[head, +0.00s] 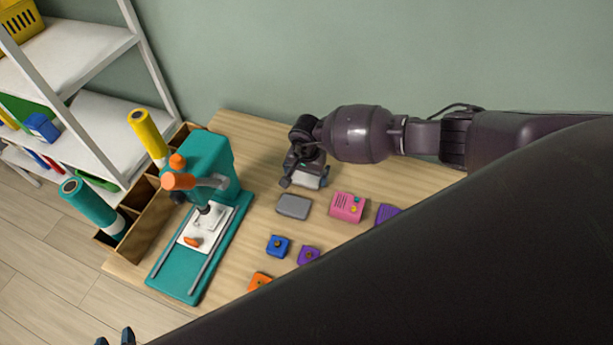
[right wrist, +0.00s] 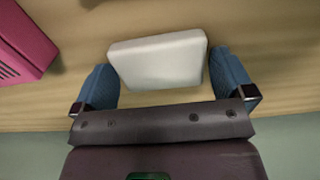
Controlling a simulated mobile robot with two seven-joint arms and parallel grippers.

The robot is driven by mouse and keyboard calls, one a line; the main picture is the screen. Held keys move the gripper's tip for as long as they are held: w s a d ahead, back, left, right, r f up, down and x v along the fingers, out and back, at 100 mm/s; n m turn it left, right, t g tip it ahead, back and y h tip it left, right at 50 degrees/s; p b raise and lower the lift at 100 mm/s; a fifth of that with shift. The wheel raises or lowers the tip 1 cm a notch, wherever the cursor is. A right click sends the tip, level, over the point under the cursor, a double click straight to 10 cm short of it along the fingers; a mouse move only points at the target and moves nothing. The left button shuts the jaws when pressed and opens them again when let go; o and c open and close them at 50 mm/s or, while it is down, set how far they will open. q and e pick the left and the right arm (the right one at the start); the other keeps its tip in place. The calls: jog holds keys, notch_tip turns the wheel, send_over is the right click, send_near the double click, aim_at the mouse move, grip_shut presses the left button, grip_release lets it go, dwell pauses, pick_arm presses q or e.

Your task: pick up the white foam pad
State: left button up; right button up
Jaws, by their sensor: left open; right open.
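The white foam pad (right wrist: 158,62) lies on the wooden table between the two blue fingers of my right gripper (right wrist: 168,82) in the right wrist view. A gap shows beside the pad's right side; the left finger is close to its left edge. In the head view the pad (head: 308,181) is partly hidden under my right gripper (head: 305,178), which is open. My left gripper (head: 115,339) shows only its fingertips at the bottom left edge, apart and empty, away from the table's objects.
A grey pad (head: 293,206) and a pink box (head: 346,207) lie just in front of the foam pad. A teal press (head: 205,165) stands to the left. Blue (head: 278,246), purple (head: 308,255) and orange (head: 259,281) blocks lie nearer. A wall is behind.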

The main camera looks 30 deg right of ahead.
jog(key=shift+f, duration=0.2)
jog(key=c, duration=0.6)
jog(key=shift+r, duration=0.1)
jog(key=shift+c, duration=0.2)
